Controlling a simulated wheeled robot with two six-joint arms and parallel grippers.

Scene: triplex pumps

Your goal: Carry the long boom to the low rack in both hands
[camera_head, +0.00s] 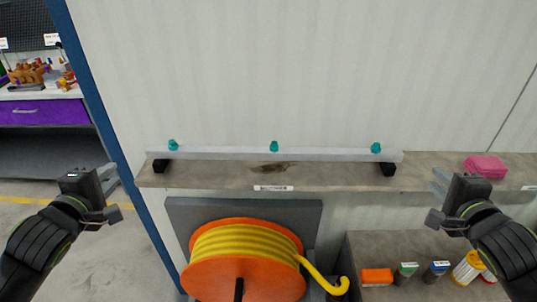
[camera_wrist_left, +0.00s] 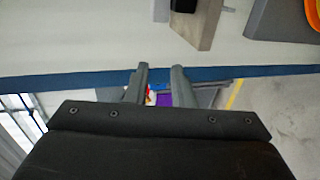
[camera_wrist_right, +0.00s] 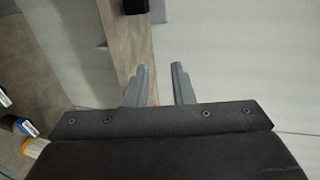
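The long boom (camera_head: 230,154) is a pale grey bar with several teal knobs on top. It lies level across two black supports on a narrow shelf (camera_head: 220,178) against the wall. My left gripper (camera_head: 108,180) is open and empty, to the left of the boom's left end and apart from it. My right gripper (camera_head: 440,181) is open and empty, to the right of the boom's right end. Its parted fingers also show in the right wrist view (camera_wrist_right: 160,80), and the left's in the left wrist view (camera_wrist_left: 160,82). I cannot tell which surface is the low rack.
An orange reel (camera_head: 235,277) with yellow hose stands below the shelf. A pink block (camera_head: 485,166) lies on the shelf's right. A lower grey surface (camera_head: 375,248) holds several small containers. A bench with a purple drawer (camera_head: 42,113) stands far left, with open floor before it.

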